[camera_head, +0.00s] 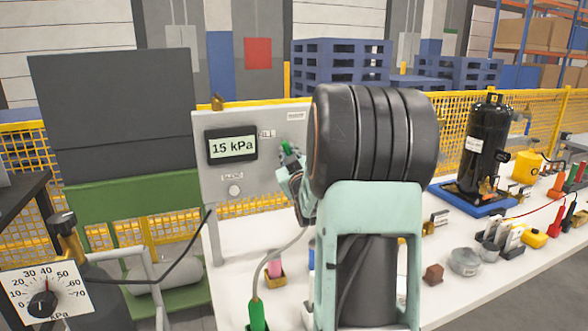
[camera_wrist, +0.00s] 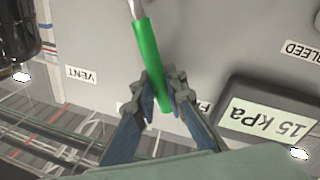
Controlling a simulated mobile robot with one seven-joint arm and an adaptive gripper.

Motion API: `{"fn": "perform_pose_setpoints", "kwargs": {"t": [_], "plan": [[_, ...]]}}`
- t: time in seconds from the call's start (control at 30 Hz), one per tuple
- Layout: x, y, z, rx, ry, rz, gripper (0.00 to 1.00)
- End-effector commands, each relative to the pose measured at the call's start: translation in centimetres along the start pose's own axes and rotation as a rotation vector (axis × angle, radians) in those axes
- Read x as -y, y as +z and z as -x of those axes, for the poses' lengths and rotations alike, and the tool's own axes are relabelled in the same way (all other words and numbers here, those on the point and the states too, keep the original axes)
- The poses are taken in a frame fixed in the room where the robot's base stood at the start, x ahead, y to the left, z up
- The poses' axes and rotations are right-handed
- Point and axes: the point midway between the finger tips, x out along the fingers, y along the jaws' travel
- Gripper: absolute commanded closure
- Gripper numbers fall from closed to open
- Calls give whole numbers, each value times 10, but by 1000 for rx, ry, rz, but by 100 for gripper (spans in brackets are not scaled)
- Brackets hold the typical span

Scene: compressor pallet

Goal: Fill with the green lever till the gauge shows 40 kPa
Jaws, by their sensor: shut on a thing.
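The green lever (camera_wrist: 150,60) crosses the upper middle of the wrist view, and only a small green part of it (camera_head: 288,147) shows in the head view. My gripper (camera_wrist: 166,92) is shut on the lever's green handle, one finger on each side. In the head view my gripper (camera_head: 293,172) is at the right side of the grey panel (camera_head: 262,180), partly hidden by my arm. The gauge (camera_head: 232,147) on this panel reads 15 kPa; it also shows upside down in the wrist view (camera_wrist: 268,122).
A small knob (camera_head: 234,190) sits below the gauge. A kPa dial (camera_head: 42,292) stands at the lower left. A black tank (camera_head: 486,150) stands on a blue base at the right. The white table (camera_head: 445,301) holds several small items; my arm hides its middle.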

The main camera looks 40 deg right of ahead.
Motion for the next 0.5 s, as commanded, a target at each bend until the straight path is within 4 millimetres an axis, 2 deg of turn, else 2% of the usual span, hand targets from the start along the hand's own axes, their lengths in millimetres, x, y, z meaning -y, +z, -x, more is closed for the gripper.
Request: {"fn": "perform_pose_setpoints", "kwargs": {"t": [0.03,0.5], "plan": [[8,7,2,-11,0,33,100],[30,9,6,-60,0,295,100]]}}
